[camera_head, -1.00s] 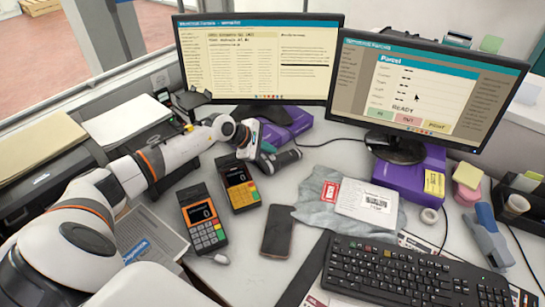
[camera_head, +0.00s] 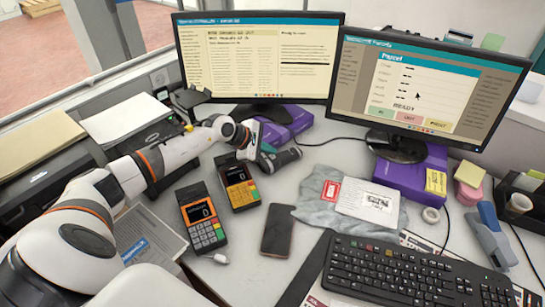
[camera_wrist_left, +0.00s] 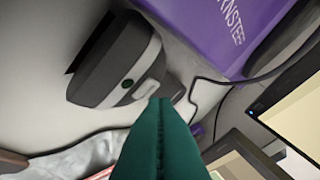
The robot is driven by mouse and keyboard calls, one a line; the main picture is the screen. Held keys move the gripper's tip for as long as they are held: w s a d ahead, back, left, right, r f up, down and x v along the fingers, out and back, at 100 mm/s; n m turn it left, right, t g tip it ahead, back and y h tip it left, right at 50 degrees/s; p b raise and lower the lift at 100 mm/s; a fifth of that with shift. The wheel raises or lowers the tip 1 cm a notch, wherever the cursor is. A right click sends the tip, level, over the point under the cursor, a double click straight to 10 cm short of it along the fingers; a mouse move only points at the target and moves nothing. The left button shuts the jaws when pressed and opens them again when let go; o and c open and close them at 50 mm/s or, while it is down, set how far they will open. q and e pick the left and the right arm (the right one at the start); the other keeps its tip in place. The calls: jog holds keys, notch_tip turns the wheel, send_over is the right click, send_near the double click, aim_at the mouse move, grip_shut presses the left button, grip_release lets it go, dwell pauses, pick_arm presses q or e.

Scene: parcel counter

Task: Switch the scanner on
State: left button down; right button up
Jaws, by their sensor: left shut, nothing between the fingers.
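The scanner (camera_head: 285,158) is a dark grey handheld body lying on the counter below the left monitor. My right gripper is not in view.
Two card terminals (camera_head: 202,218) and a phone (camera_head: 277,229) lie in front of the scanner. Purple boxes (camera_head: 288,124) stand behind it, under the left monitor (camera_head: 258,58). A grey parcel bag (camera_head: 317,202) lies to the right. Bare counter shows between scanner and bag.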

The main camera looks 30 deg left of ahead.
aim_at(269, 158)
pick_arm(q)
jog(key=shift+f+b, duration=0.45)
jog(key=shift+b, duration=0.05)
dwell(0.5)
jog(key=shift+r, duration=0.15)
jog(key=shift+r+p, duration=0.5)
jog(key=shift+r, duration=0.25)
notch_tip(269, 158, up, 6)
jog(key=p, duration=0.3)
